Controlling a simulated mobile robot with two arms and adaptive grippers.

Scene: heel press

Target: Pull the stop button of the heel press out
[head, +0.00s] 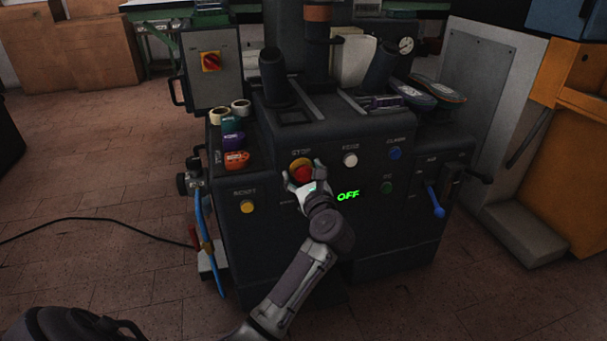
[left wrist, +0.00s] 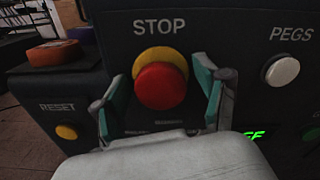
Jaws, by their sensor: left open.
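The heel press (head: 310,140) is a dark machine with a slanted front panel. Its stop button has a red cap (head: 302,174) on a yellow collar under the word STOP. The button also shows large in the left wrist view (left wrist: 160,86). My left gripper (head: 304,173) is open at the button. In the left wrist view, its teal-padded fingers stand on either side of the red cap, with visible gaps. I cannot tell whether either fingertip touches the collar. A green OFF sign (head: 348,196) is lit to the right. My right gripper is not in view.
A yellow reset button (head: 247,206) sits lower left, and a white pegs button (head: 350,160) to the right. A blue button (head: 395,153), a green button (head: 387,187) and a blue lever (head: 435,202) lie further right. Tape rolls (head: 240,107) rest on the left shelf.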

